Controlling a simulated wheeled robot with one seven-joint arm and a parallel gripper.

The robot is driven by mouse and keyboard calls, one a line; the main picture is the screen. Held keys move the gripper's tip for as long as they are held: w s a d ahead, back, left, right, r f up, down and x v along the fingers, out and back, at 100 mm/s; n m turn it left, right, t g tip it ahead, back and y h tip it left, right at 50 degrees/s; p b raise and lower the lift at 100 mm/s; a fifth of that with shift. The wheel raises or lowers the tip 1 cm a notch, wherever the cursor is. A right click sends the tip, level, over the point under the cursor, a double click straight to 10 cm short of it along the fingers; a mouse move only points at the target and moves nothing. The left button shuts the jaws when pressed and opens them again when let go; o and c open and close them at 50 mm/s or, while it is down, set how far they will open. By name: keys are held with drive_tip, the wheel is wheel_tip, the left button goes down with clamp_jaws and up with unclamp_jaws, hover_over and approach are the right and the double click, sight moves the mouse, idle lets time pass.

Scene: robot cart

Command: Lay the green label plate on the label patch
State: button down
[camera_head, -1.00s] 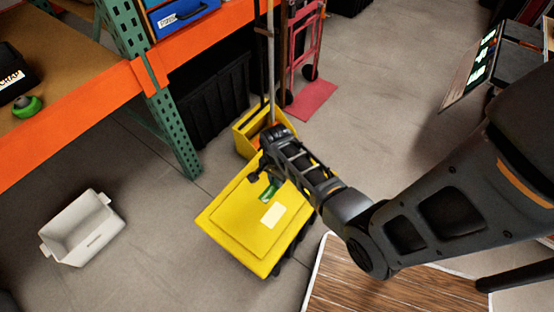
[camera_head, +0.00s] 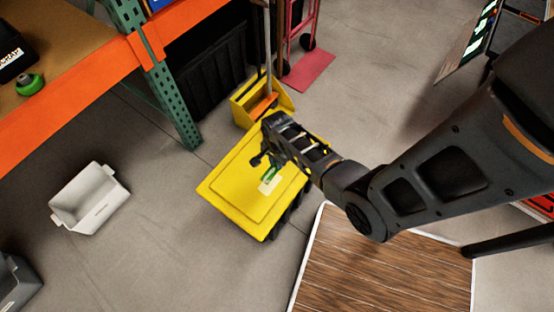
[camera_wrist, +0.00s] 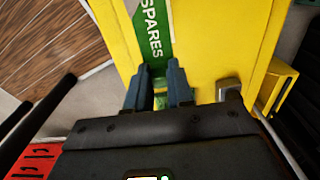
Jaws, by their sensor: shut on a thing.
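The green label plate (camera_wrist: 153,28), with white "SPARES" lettering, extends beyond my fingers in the wrist view. It is a small green piece (camera_head: 272,173) in the head view. My gripper (camera_wrist: 160,77) is shut on its near end. The pale label patch (camera_head: 267,187) lies on top of the yellow cart lid (camera_head: 234,181). In the head view the plate overlaps the patch's upper part, and my gripper hides some of the area. I cannot tell whether the plate touches the lid.
A yellow bin (camera_head: 245,108) adjoins the cart's far end. A light grey tub (camera_head: 90,198) stands on the floor at left. An orange-and-green rack (camera_head: 172,105) rises behind it. A wood-patterned board (camera_head: 385,265) lies at the lower right.

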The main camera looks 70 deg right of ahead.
sight(277, 171)
drive_tip(key=shift+f+b, duration=2.65)
drive_tip(key=shift+f, duration=0.9)
drive_tip(key=shift+f+b, duration=0.35)
drive_tip(key=shift+f, duration=0.05)
drive_tip(key=c, duration=0.9)
unclamp_jaws()
drive_tip(key=shift+r, duration=0.15)
wheel_tip(277, 171, up, 3)
drive_tip(key=p, duration=0.3)
